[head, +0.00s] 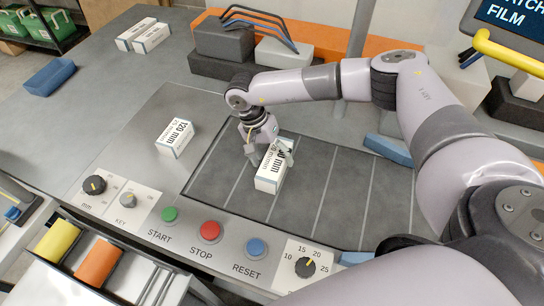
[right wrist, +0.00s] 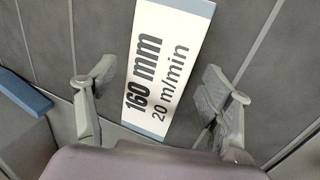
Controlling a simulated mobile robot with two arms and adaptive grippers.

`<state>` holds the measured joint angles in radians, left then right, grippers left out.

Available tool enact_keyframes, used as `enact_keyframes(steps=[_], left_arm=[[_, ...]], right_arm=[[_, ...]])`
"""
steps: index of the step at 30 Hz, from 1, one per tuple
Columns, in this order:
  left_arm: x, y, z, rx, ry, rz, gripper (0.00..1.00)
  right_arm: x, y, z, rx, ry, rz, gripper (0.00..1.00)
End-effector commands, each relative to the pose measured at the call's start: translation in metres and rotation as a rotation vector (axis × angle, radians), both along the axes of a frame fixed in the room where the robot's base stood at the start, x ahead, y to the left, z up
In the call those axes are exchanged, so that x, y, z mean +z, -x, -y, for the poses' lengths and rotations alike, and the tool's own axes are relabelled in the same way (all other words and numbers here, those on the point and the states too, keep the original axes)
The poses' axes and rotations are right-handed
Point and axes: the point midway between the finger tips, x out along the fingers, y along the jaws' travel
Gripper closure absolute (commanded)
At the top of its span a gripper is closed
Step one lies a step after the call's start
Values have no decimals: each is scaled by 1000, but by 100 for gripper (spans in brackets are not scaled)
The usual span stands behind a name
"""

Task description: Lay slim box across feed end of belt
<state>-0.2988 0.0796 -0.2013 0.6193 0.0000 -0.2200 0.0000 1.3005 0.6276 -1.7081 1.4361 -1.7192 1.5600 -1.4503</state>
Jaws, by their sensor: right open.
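A slim white box (head: 269,178) with blue ends lies on the dark grey belt (head: 337,210). In the right wrist view the box (right wrist: 166,60) is labelled "160 mm, 20 m/min". My right gripper (head: 266,151) is open, with its fingers on either side of the box's far part. In the right wrist view both fingers stand apart from the box, with gaps on each side. Another white box (head: 175,137), labelled "120 mm", stands on the grey deck left of the belt. Which belt end is the feed end is not marked. My left gripper is out of view.
A control panel with a green button (head: 169,214), red button (head: 209,230), blue button (head: 256,247) and knobs runs along the front. Dark and grey blocks (head: 223,40) stand behind. Two white boxes (head: 143,36) lie at the back left. The deck at left is mostly clear.

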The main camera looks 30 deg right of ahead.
Motion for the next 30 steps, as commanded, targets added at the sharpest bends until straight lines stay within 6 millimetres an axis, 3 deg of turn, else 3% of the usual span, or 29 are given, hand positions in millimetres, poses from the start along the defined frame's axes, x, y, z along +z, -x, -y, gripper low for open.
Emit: enact_keyframes(steps=[11, 24, 30], left_arm=[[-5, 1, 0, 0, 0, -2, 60], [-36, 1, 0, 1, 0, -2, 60], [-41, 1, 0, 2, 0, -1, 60]], right_arm=[[9, -3, -2, -1, -1, 3, 26], [91, -23, -21, 2, 0, 4, 26], [112, -27, -24, 0, 0, 1, 26]])
